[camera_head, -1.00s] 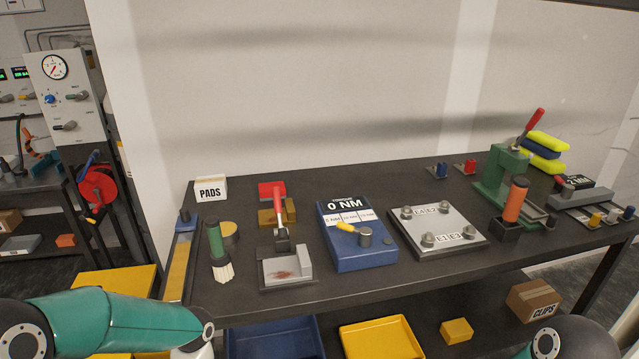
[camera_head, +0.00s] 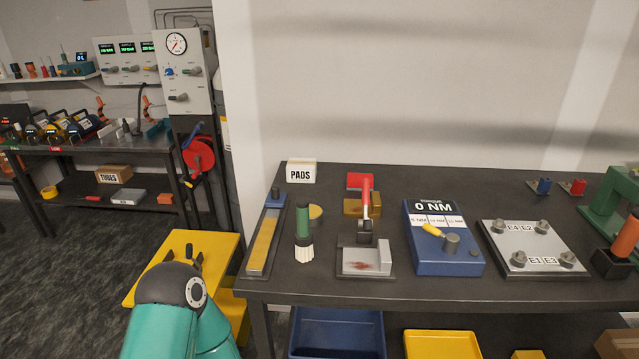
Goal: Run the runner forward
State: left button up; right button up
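No part is labelled as the runner. A long narrow rail with a yellow strip (camera_head: 263,245) lies along the bench's left edge, with a small dark blue block (camera_head: 275,194) at its far end; this may be the runner and its track. My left arm rises at the lower left. Dark finger-like tips that look like my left gripper (camera_head: 188,254) show just beyond its wrist, in front of the yellow step and left of the rail, apart from it. Their opening is unclear. My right gripper is out of view.
The bench (camera_head: 330,281) holds a PADS box (camera_head: 301,171), a green-handled brush (camera_head: 303,234), a red-handled clamp (camera_head: 367,205), a blue torque unit (camera_head: 441,262) and a bolted plate (camera_head: 530,245). A yellow step (camera_head: 217,247) stands left of the bench. Open floor lies farther left.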

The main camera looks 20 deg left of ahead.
aim_at(274, 198)
jog(key=z, duration=0.55)
jog(key=k, duration=1.65)
jog(key=u, duration=0.35)
jog(key=i, duration=1)
jog(key=z, duration=0.1)
